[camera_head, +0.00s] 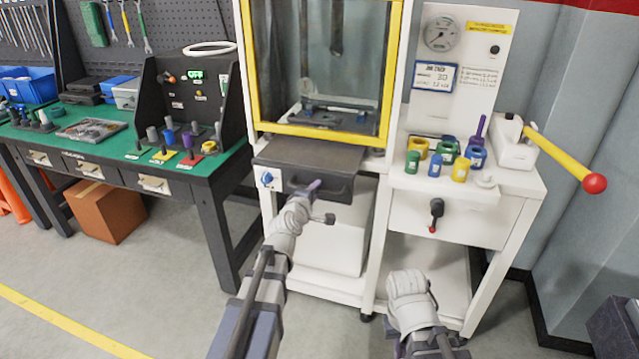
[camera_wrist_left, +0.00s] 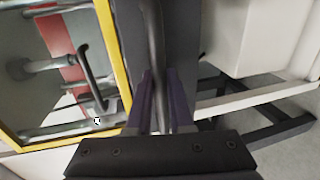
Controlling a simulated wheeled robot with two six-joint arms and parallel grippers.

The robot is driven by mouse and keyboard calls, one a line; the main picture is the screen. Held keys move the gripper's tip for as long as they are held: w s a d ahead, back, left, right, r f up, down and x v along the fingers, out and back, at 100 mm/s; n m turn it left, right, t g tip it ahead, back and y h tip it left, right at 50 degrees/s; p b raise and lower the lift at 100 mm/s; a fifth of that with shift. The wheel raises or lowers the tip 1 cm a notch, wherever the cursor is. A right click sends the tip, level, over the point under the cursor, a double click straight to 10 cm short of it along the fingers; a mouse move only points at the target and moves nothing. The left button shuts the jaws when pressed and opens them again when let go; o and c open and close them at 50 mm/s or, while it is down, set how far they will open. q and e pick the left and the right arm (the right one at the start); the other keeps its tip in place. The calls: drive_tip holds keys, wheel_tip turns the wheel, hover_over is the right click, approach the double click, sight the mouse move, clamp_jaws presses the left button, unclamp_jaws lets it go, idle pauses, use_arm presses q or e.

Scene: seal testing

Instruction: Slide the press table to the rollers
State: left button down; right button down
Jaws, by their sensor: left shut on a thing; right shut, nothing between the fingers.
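The press table (camera_head: 310,152) is a dark grey slab with a front handle, standing out in front of the yellow-framed press opening. My left gripper (camera_head: 313,187) is shut on its handle (camera_head: 338,190). In the left wrist view, the dark handle bar (camera_wrist_left: 157,50) passes between the purple fingers (camera_wrist_left: 156,105), and the grey press table (camera_wrist_left: 180,40) lies behind it. My right gripper (camera_head: 405,283) is low in front of the cabinet, apart from it and empty; its fingertips are hidden. I cannot make out the rollers for certain.
The press's yellow frame (camera_head: 322,131) borders the opening behind the slab. To its right, a white cabinet (camera_head: 440,225) carries several coloured rings and a yellow lever (camera_head: 560,155) with a red knob. A green-topped bench (camera_head: 95,150) stands left. The floor in front is clear.

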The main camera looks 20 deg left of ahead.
use_arm(q)
drive_tip(key=shift+f+v, duration=0.2)
drive_tip(key=shift+v, duration=0.85)
drive_tip(key=c, duration=0.8)
unclamp_jaws()
